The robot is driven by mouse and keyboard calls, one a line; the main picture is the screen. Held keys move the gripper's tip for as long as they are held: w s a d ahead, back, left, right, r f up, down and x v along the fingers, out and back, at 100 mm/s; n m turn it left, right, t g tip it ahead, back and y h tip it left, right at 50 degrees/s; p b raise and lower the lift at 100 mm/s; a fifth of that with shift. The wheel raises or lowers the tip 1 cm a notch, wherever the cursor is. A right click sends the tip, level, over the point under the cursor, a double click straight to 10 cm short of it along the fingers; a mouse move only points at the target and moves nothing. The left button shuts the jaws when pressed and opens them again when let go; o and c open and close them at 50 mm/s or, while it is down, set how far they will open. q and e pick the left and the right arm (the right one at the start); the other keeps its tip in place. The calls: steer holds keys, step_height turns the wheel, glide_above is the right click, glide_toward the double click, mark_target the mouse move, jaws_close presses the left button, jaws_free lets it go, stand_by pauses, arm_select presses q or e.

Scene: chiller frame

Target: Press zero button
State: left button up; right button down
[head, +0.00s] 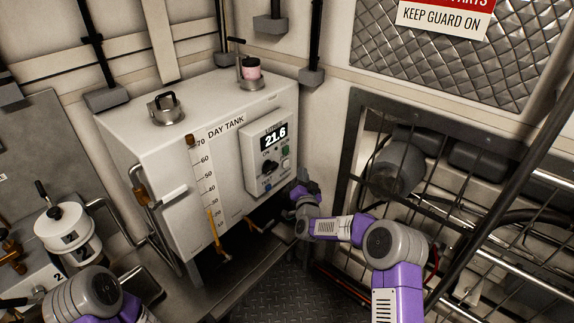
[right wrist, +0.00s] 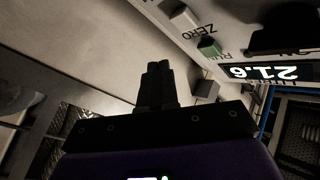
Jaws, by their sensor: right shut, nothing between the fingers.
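The control panel (head: 256,152) on the front of the day tank carries a lit display reading 21.6 (head: 274,137), a black knob and a green button (head: 285,163). In the right wrist view a pale button (right wrist: 185,16) sits beside the ZERO lettering, with the green button (right wrist: 208,47) nearer the display (right wrist: 265,72). My right gripper (head: 300,188) is at the panel's lower right in the head view. Its shut, empty fingers (right wrist: 158,84) appear apart from the pale button in the wrist view. My left arm shows at the lower left; its gripper is out of view.
The day tank (head: 150,150) has a level gauge and a side handle. A metal guard cage (head: 345,150) stands to the right of my right arm. A white canister (head: 68,232) stands at the left. Dark tread-plate floor (head: 290,285) shows between.

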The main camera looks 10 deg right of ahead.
steer(key=shift+w+a, duration=1.05)
steer(key=shift+w, duration=0.25)
steer(key=shift+w+a, duration=0.1)
steer(key=shift+w, duration=0.05)
stand_by(1.0)
steer(key=shift+w+a, duration=0.15)
steer(key=shift+w, duration=0.05)
steer(key=shift+w+a, duration=0.25)
steer(key=shift+w, duration=0.05)
stand_by(1.1)
steer(key=shift+s+d, duration=0.5)
steer(key=shift+s, duration=0.15)
steer(key=shift+s+d, duration=0.8)
steer(key=shift+s, duration=0.2)
steer(key=shift+s+d, duration=0.75)
steer(key=shift+s, duration=0.25)
steer(key=shift+f, duration=0.1)
